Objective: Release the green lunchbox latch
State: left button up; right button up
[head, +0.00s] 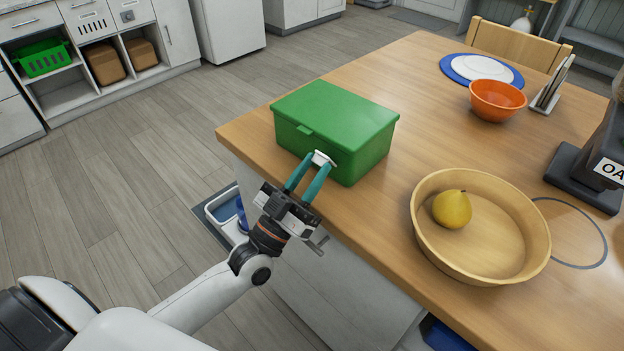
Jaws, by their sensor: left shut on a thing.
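The green lunchbox (338,118) sits with its lid closed near the left corner of the wooden table. A small white latch (323,159) is on its front face, the side towards me. My left gripper (317,164) reaches in from below and is shut on the latch with its teal fingers. The fingers hide part of the latch and of the box front. My right gripper is not in view.
A wooden bowl (424,240) with a yellow pear (452,209) stands right of the lunchbox. An orange bowl (497,100), a blue-rimmed plate (456,72) and a dark scale-like device (590,183) are farther back and right. Table between them is clear.

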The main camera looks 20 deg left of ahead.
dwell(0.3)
pick_arm(q)
jog(key=o, duration=1)
jog(key=shift+f, duration=0.1)
jog(key=b+v, duration=0.1)
jog(key=v, duration=0.6)
jog(key=shift+s+b, duration=0.25)
jog(key=shift+b, duration=0.1)
